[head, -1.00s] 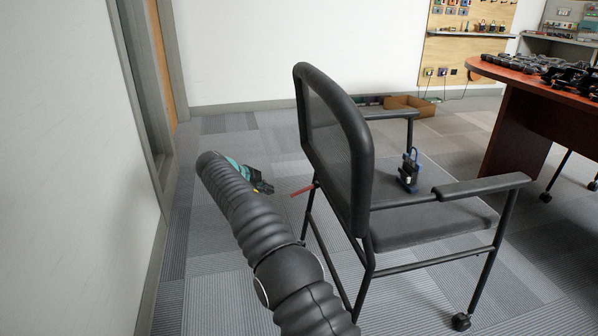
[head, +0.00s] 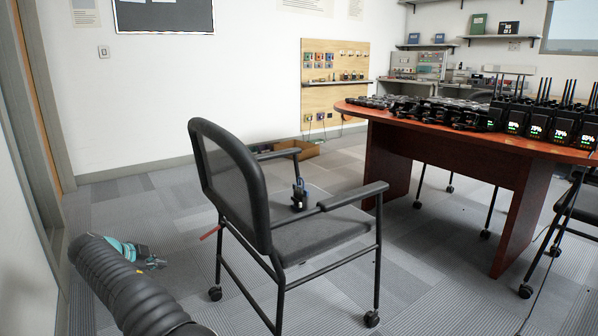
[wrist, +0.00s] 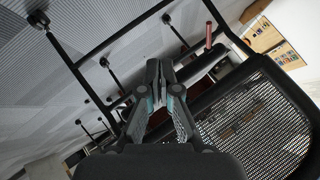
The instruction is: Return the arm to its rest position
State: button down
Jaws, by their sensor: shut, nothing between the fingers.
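My arm comes up from the lower left of the head view and bends so that my gripper (head: 150,262) points right, toward the black office chair (head: 322,240). The fingertips are small there. In the wrist view my gripper (wrist: 160,68) is shut with its fingers together and nothing between them. The chair's mesh back (wrist: 240,125) and black frame tubes fill much of that view, close behind the fingers. In the head view a gap of floor shows between the fingertips and the chair.
A red-brown table (head: 450,135) with several radios stands at right. The wall and door frame (head: 42,110) are at left.

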jog(key=s+f+n+g, duration=0.2)
jog(key=s+f+n, duration=0.1)
jog(key=f+n, duration=0.65)
jog(key=s+d+n+g+y, duration=0.1)
jog(key=s+d+n+g, duration=0.1)
jog(key=s+d+n, duration=0.25)
jog(key=s+d+r+n+g+y+p, duration=0.1)
jog(key=s+d+r+n, duration=0.15)
jog(key=d+r, duration=0.45)
jog(key=s+d+r+n+g+p, duration=0.15)
jog(key=s+d, duration=0.25)
jog(key=d, duration=0.6)
jog(key=s+d+r+n+g+y+p, duration=0.1)
jog(key=s+d+r+n, duration=0.15)
jog(key=d+r, duration=0.5)
jog(key=s+d+r+m+t+p, duration=0.2)
jog(key=s+d+r, duration=0.3)
jog(key=s+d, duration=0.6)
jog(key=s+d+r+m+t+y+p, duration=0.1)
jog(key=s+d+r+m, duration=0.3)
jog(key=s+d, duration=0.7)
jog(key=d+r+t+p, duration=0.1)
jog(key=d+r, duration=0.1)
jog(key=d, duration=0.2)
jog(key=shift+s+d+r, duration=0.2)
jog(key=shift+s+d, duration=0.05)
jog(key=shift+s, duration=0.1)
